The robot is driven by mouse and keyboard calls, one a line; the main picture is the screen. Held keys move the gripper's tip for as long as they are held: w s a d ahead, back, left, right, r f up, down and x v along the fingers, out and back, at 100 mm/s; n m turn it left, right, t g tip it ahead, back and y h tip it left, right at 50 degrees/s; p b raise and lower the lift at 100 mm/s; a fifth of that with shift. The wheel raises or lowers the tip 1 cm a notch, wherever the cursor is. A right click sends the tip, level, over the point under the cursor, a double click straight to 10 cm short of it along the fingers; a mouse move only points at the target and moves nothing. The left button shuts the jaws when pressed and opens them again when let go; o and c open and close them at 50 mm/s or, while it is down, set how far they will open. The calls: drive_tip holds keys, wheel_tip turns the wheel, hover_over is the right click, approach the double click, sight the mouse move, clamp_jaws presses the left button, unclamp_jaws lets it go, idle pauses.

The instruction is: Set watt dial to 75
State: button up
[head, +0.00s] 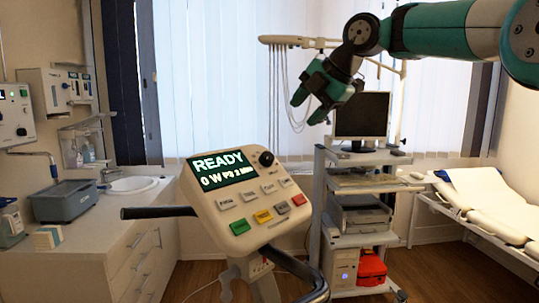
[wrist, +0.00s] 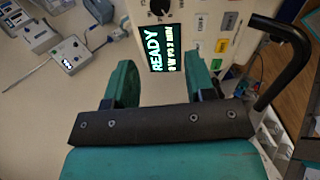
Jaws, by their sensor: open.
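The ergometer console (head: 240,222) is a cream panel with a dark screen (head: 222,169) that reads READY and 0 W. The black watt dial (head: 266,158) sits at the panel's upper right, beside the screen. In the wrist view the dial (wrist: 160,8) is at the top edge, partly cut off, above the screen (wrist: 163,48). My gripper (head: 308,110) is open and empty, above and to the right of the dial in the head view, apart from the console. In the wrist view its two fingers (wrist: 160,80) stand apart, with nothing between them.
Black handlebars (head: 158,212) flank the console. A cart with a monitor (head: 361,115) stands behind on the right, near a bed (head: 478,205). A counter with a sink (head: 131,186) is on the left. Several coloured buttons lie below the screen.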

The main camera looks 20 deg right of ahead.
sight(269, 156)
drive_tip(key=p+x, duration=0.3)
drive_tip(key=x, duration=1.3)
drive_tip(key=shift+f, duration=0.1)
drive_tip(key=c, duration=0.6)
